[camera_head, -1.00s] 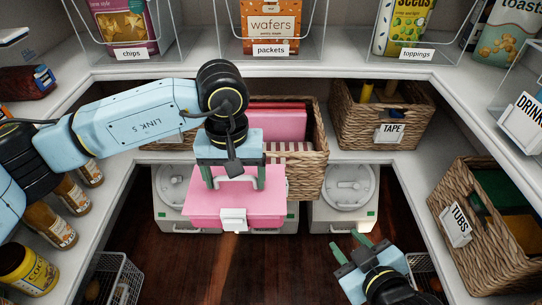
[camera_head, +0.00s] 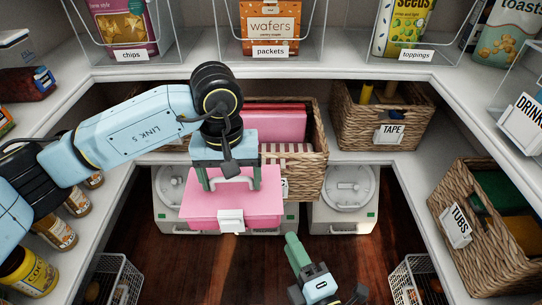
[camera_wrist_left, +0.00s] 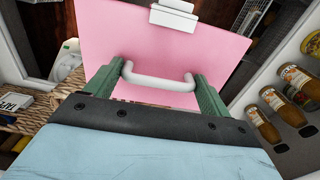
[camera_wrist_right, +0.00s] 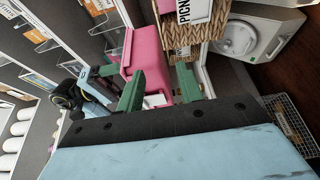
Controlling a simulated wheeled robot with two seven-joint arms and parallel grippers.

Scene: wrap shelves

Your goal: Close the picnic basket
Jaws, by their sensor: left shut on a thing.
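The picnic basket (camera_head: 313,168) is a wicker basket on the middle shelf, open at the top, with pink and striped things inside. Its PICNIC label (camera_wrist_right: 192,10) shows in the right wrist view. A pink box (camera_head: 262,207) with a white clasp hangs in front of the basket and hides part of its front. My left gripper (camera_head: 231,184) is shut on the white handle (camera_wrist_left: 158,80) of this box. My right gripper (camera_head: 299,250) is low in front, below and right of the box; its fingers stand apart and empty in the right wrist view (camera_wrist_right: 157,85).
Two white round-dial scales stand below the shelf, one at right (camera_head: 345,196). The TAPE basket (camera_head: 385,118) is right of the picnic basket, the TUBS basket (camera_head: 480,225) further right. Jars (camera_head: 30,270) line the left shelf. Clear bins (camera_head: 275,45) stand above.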

